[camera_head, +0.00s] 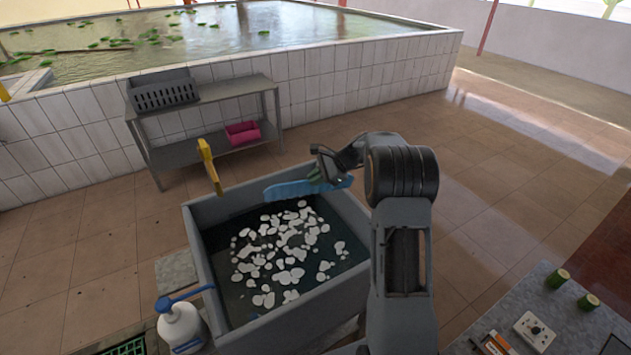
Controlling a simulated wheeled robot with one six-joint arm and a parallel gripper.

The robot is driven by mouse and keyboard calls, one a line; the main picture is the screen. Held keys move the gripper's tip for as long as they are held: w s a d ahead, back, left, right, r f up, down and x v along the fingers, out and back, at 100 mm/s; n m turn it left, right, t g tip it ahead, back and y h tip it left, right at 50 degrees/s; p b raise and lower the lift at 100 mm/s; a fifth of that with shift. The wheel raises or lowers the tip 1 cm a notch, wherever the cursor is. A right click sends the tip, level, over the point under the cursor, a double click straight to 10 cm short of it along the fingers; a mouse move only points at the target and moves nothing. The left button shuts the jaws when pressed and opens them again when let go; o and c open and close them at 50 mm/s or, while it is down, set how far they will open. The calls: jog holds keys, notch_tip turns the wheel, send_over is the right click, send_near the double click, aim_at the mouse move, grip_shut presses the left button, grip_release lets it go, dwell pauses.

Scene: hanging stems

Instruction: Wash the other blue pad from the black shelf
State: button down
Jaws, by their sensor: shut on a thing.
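A long blue pad (290,190) is held by my gripper (318,178) above the far edge of a grey sink basin (195,232). The gripper is shut on the pad near its right part. The pad lies roughly level, with its left end reaching out to the left. The basin holds dark water with many white floating patches (285,250). A grey shelf unit (205,95) stands behind against the tiled wall. I see no other blue pad on it.
A dark crate (163,93) sits on the shelf's top and a pink bin (242,132) on its lower board. A yellow tap (208,163) rises at the basin's far side. A white pump bottle (180,325) stands at left. A counter (490,315) is at lower right.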

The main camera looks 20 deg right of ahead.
jog(key=shift+r+p, duration=1.7)
jog(key=shift+r, duration=1.15)
